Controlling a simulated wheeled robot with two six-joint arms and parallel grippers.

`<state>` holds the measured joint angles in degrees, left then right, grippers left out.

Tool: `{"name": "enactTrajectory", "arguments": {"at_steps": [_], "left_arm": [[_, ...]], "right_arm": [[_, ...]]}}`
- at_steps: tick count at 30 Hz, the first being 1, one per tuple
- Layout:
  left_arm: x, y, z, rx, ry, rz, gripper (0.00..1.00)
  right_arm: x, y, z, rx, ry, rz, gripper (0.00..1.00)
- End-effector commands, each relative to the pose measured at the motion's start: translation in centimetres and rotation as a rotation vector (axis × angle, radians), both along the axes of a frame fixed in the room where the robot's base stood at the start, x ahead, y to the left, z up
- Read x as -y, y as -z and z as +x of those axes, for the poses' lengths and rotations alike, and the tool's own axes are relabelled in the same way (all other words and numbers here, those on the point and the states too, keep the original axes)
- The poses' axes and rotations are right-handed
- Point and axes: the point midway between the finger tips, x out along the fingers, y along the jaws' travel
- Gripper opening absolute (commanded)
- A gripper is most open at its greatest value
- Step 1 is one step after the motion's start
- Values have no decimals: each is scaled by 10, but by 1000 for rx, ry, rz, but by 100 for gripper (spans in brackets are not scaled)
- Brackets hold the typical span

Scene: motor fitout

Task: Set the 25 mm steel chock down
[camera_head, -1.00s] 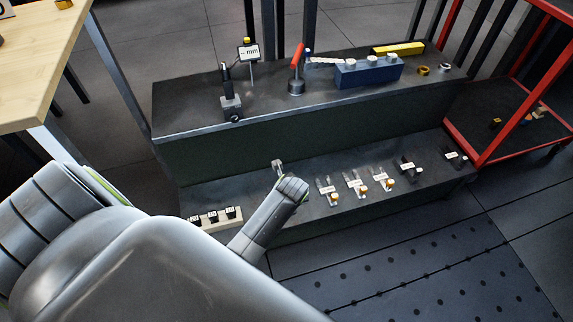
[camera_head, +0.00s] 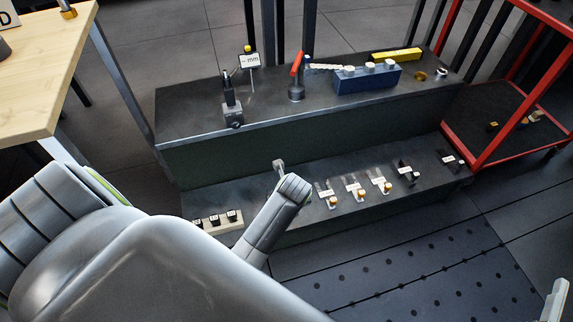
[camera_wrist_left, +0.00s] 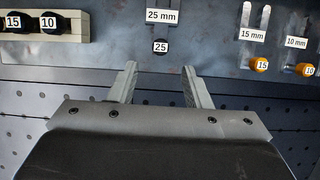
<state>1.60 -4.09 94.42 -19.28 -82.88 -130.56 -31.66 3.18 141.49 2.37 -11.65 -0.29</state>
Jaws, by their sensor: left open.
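The 25 mm steel chock (camera_wrist_left: 160,47) shows in the left wrist view by its "25" tag, below a "25 mm" label plate (camera_wrist_left: 162,15). Its body blends into the dark grey shelf, so its outline is unclear. My left gripper (camera_wrist_left: 158,86) is open, its two fingers apart and nothing seen between them. The tag lies just beyond the fingertips, between their lines. In the head view my left gripper (camera_head: 280,168) is over the lower step (camera_head: 258,184), and my arm hides the chock there. A pale grey part of mine, apparently the right gripper, shows at the lower right edge.
A rack (camera_head: 218,220) with black numbered pieces is left of the gripper. Several labelled slots with orange-ended pieces (camera_head: 333,202) stand to the right. The upper step holds a blue block (camera_head: 366,80), a red-handled clamp (camera_head: 297,78) and a gauge (camera_head: 249,58). A red-framed cart (camera_head: 482,160) stands right.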

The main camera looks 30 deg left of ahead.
Motion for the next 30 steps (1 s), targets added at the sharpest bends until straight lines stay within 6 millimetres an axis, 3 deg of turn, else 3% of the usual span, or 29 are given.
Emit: {"name": "enactTrajectory", "arguments": {"at_steps": [12,21,26,30], "left_arm": [[5,-20,-4,1,0,-1,44],[6,-25,-6,15,-19,-8,44],[0,-31,-11,139,-186,-78,44],[-8,-45,-18,333,-448,-219,44]], "right_arm": [[0,67,-10,-368,-4,90,36],[-2,86,-18,-475,-9,114,36],[-2,88,-18,-481,-9,115,36],[-2,87,-18,-480,-9,115,36]]}}
